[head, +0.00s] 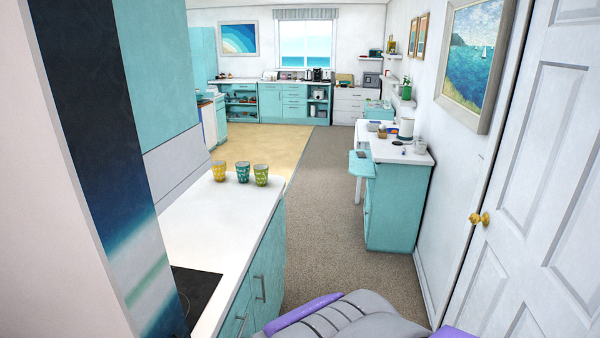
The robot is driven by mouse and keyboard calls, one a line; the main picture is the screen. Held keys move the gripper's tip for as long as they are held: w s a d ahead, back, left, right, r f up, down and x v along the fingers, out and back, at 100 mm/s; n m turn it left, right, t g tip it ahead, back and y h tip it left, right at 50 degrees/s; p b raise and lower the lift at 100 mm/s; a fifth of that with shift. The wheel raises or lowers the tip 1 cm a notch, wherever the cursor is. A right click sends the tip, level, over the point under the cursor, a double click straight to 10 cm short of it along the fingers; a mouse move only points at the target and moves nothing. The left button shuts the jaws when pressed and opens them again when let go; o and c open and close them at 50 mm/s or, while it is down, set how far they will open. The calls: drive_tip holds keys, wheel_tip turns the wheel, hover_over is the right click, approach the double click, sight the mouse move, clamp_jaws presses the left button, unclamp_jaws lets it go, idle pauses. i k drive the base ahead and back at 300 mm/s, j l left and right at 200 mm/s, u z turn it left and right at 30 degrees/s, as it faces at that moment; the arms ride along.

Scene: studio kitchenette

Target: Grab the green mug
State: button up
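A green patterned mug (261,175) stands upright near the far end of the white counter (225,205) at left centre. It is the rightmost of three similar mugs in a row, close to the counter's right edge. A teal mug (242,173) stands just left of it, and a yellow mug (218,171) stands farther left. No handle can be made out on the green mug at this size. My grey and purple body shows at the bottom, but my gripper is not in view.
A black cooktop (194,288) is set in the near counter. Drawer handles (260,288) stick out from its teal front. Grey carpet (325,215) lies clear between this counter and a teal desk (400,205). A white door (535,200) is at right.

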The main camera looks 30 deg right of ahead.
sight(261, 171)
drive_tip(key=z, duration=0.65)
drive_tip(key=i+l, duration=0.15)
drive_tip(key=i, duration=0.35)
drive_tip(key=i+l, duration=0.15)
drive_tip(key=i, duration=0.3)
drive_tip(key=i+l, duration=0.2)
drive_tip(key=i, duration=0.3)
drive_tip(key=i+l, duration=0.15)
drive_tip(key=i, duration=0.3)
drive_tip(key=i+l, duration=0.15)
drive_tip(key=i, duration=0.35)
